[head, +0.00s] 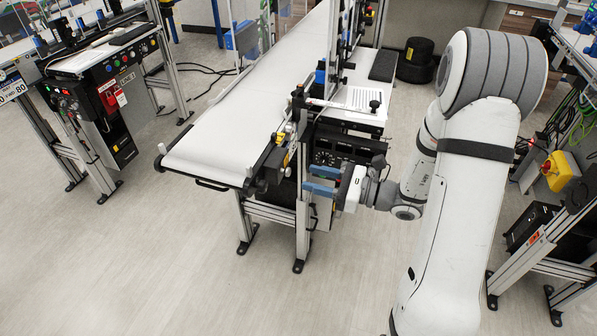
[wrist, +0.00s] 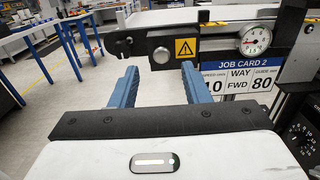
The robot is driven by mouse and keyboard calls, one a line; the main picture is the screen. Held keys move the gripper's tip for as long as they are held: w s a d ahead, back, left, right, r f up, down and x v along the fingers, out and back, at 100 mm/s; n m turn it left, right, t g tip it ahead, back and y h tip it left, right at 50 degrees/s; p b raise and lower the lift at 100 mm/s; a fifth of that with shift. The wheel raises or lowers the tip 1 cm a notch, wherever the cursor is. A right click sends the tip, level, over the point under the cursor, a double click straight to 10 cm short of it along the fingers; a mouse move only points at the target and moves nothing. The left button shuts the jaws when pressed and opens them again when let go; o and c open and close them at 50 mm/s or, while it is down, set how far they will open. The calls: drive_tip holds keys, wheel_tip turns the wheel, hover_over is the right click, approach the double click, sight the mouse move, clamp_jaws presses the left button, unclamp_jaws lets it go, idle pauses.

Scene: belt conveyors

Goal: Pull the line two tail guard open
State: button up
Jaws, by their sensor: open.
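A dark bar with a yellow warning triangle (wrist: 185,47), apparently the line two tail guard, crosses the wrist view just beyond my fingers. A round silver knob (wrist: 161,55) sits on its black block, between the fingers as seen there. In the head view the dark guard piece (head: 272,163) is at the near right corner of the white belt (head: 240,120). My gripper (head: 307,179) is level beside the conveyor's control side, pointing left. Its blue fingers, also in the wrist view (wrist: 157,72), are spread and empty. I cannot tell whether they touch the guard.
A job card 2 plate (wrist: 238,75) and a dial gauge (wrist: 256,38) stand right of the fingers. A black control box (head: 345,148) is close to my wrist. Another conveyor station (head: 100,85) stands at left. The floor (head: 150,260) in front is clear.

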sight(290, 172)
drive_tip(key=x, duration=0.5)
drive_tip(key=shift+w+a+p, duration=0.1)
drive_tip(key=shift+a+p, duration=0.25)
drive_tip(key=shift+c, duration=0.2)
clamp_jaws()
